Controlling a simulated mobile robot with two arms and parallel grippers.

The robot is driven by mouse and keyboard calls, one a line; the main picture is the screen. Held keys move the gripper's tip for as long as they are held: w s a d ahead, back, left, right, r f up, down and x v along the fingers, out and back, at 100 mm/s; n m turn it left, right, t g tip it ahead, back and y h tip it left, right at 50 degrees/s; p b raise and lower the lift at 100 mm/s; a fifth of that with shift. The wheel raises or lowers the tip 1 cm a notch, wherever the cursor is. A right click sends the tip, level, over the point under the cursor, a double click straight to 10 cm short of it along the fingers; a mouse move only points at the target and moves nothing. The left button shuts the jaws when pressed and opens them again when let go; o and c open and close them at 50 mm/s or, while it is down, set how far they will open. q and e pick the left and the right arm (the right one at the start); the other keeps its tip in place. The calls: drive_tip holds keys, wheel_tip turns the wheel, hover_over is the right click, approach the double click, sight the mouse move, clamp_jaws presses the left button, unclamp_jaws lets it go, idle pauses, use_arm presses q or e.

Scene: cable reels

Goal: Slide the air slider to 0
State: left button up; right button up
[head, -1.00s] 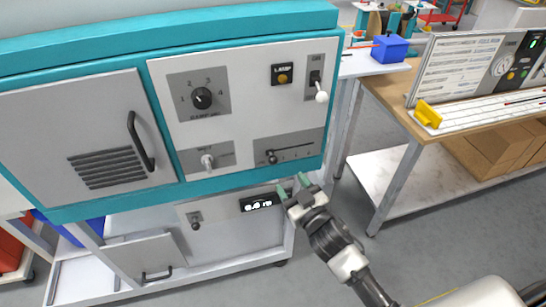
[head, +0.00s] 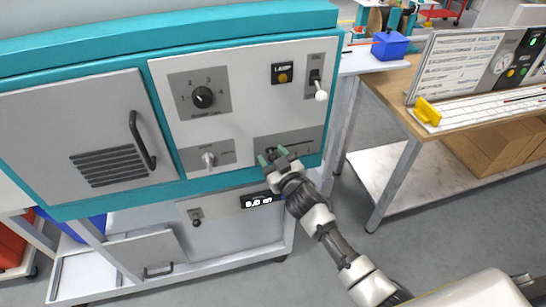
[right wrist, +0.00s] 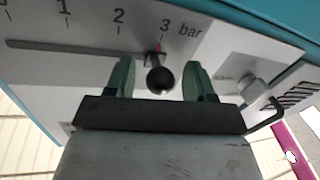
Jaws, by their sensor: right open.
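The air slider is a dark round knob (right wrist: 160,80) on a slot (right wrist: 75,48) in a grey plate (head: 308,138) on the machine front. In the right wrist view it stands at the slot's right end, by the mark 3 and the word bar; marks 2 and 1 lie to its left. My right gripper (head: 273,155) is at the slot's left end in the head view, hiding much of the knob. Its green fingers (right wrist: 160,77) are open, one on each side of the knob, with gaps visible. My left gripper is not in view.
A lever switch (head: 318,90) is above the slider and a rotary dial (head: 203,97) is up to the left. A wooden bench (head: 385,95) stands at right.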

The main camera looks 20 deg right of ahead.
sight(309, 141)
clamp_jaws()
drive_tip(key=d+p, duration=0.1)
drive_tip(key=d, duration=1.1)
drive_tip(key=shift+p, duration=0.4)
drive_tip(key=shift+d, duration=0.15)
unclamp_jaws()
drive_tip(key=shift+d, duration=0.2)
drive_tip(key=shift+a, duration=0.1)
